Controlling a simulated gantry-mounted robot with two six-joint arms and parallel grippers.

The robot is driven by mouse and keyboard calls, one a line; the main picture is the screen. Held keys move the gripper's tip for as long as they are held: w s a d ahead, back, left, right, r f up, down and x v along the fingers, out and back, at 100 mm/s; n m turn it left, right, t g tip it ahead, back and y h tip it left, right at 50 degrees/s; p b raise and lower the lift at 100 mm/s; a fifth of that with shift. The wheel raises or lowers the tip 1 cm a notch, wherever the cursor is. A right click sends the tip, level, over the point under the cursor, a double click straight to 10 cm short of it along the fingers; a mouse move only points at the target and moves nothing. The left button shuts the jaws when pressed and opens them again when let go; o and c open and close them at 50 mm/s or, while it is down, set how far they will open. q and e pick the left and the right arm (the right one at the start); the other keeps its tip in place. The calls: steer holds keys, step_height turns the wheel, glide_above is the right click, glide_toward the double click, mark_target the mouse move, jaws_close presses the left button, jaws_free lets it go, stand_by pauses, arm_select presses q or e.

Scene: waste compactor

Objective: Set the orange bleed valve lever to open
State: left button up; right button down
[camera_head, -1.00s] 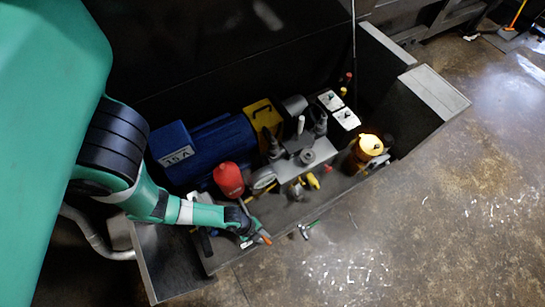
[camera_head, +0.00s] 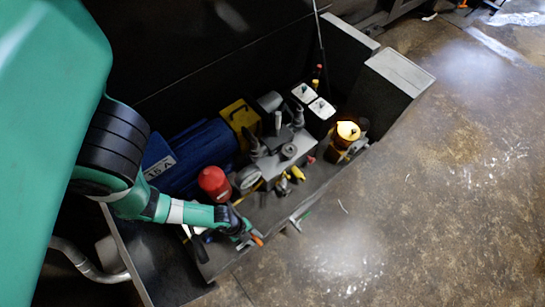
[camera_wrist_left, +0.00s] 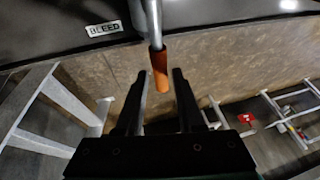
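The bleed valve lever has an orange grip (camera_wrist_left: 159,68) on a grey rod. It hangs at top middle in the left wrist view, beside a white BLEED label (camera_wrist_left: 104,29). My left gripper (camera_wrist_left: 159,76) is open, with one finger on each side of the grip's lower end. A gap shows on both sides, so the fingers do not appear to press it. In the head view the orange grip (camera_head: 257,240) shows as a small spot at the tip of my left gripper (camera_head: 249,235). The valve body is not clear. My right gripper is not in view.
A red container (camera_head: 214,182), a round gauge (camera_head: 248,178), yellow-handled parts (camera_head: 297,173) and a lit amber lamp (camera_head: 347,133) crowd the compactor unit. A blue motor (camera_head: 200,150) stands behind. Open concrete floor (camera_head: 420,210) lies at right.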

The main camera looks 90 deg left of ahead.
arm_select(q)
steer(key=shift+o, duration=0.8)
steer(key=p+v, duration=0.3)
steer(key=v, duration=0.4)
steer(key=shift+r, duration=0.3)
